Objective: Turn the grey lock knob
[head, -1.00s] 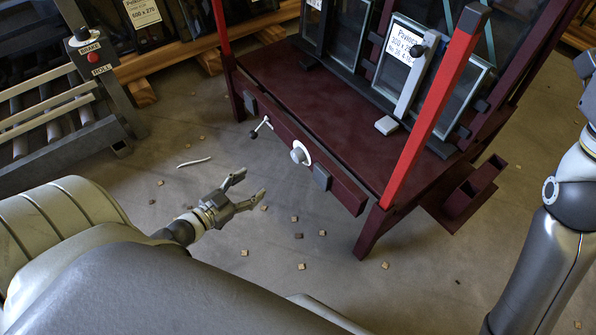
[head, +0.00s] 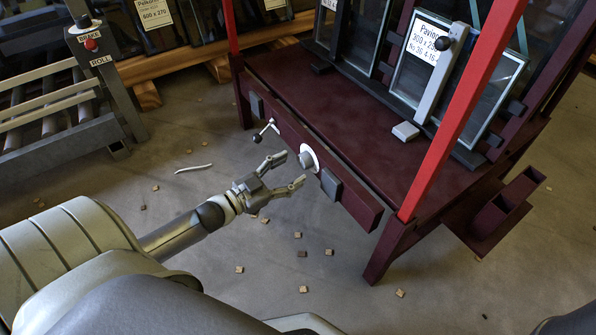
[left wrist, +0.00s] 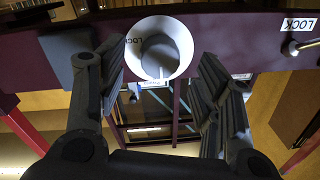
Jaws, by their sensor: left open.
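The grey lock knob (head: 306,159) sits on a white round plate on the front beam of the dark red frame (head: 345,209). In the left wrist view the knob (left wrist: 160,56) shows on its white disc, ahead of and between my fingers. My left gripper (head: 291,170) is open and empty, with its fingertips just short of the knob and apart from it. In the left wrist view the left gripper (left wrist: 165,85) has one finger on each side of the disc. My right gripper is not in view.
A small T-handle (head: 265,130) is on the same beam, left of the knob. A grey block (head: 331,185) sits right of it. A red post (head: 460,115) and glass panes stand above. Small wooden bits lie on the floor.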

